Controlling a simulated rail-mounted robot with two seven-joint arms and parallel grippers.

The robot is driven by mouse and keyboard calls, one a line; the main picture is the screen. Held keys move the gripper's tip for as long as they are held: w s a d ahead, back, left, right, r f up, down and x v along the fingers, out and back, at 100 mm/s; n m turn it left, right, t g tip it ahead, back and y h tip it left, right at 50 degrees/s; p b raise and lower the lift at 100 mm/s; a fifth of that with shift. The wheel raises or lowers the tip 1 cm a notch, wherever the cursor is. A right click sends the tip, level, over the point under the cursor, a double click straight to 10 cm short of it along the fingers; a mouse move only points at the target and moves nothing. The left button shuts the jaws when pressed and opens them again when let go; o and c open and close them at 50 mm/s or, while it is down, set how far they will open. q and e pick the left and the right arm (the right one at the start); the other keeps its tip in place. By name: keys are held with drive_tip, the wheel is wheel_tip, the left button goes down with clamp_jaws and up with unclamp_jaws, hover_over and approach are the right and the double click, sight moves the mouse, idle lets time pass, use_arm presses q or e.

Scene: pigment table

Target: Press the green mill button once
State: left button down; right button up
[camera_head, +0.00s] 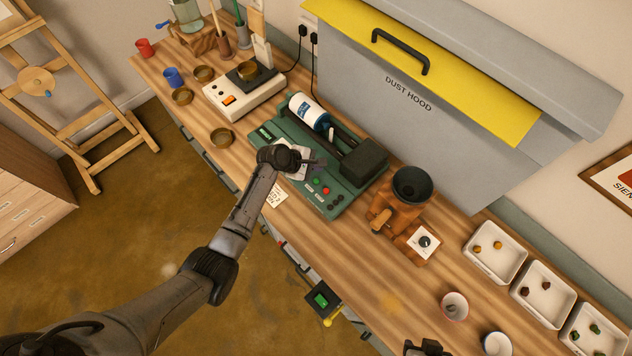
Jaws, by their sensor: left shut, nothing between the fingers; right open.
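The green mill (341,207) stands in the middle of the table and carries a white and blue jar (308,111) lying on its rollers. Its green button (316,181) is on the front panel, beside a red button (325,191). My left gripper (318,164) is shut and empty, over the mill's front panel, a little behind the green button in the picture. It looks apart from the button, but its height above the panel is hard to tell. My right gripper (428,348) is open at the bottom edge, partly cut off.
A wooden grinder with a dark bowl (411,184) stands right of the mill. The grey dust hood (400,120) rises behind. A white scale (243,95) and several small cups are on the left. White trays (495,251) with pigment lumps are on the right.

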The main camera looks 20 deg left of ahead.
use_arm(q)
drive_tip(key=b, duration=0.5)
hover_over(316, 182)
wheel_tip(316, 182, down, 5)
drive_tip(key=shift+f, duration=0.1)
drive_tip(key=shift+f+b, duration=0.7)
drive_tip(key=shift+f, duration=0.3)
drive_tip(key=shift+f, duration=0.1)
idle(0.8)
drive_tip(key=shift+f, duration=0.1)
drive_tip(key=shift+f, duration=0.25)
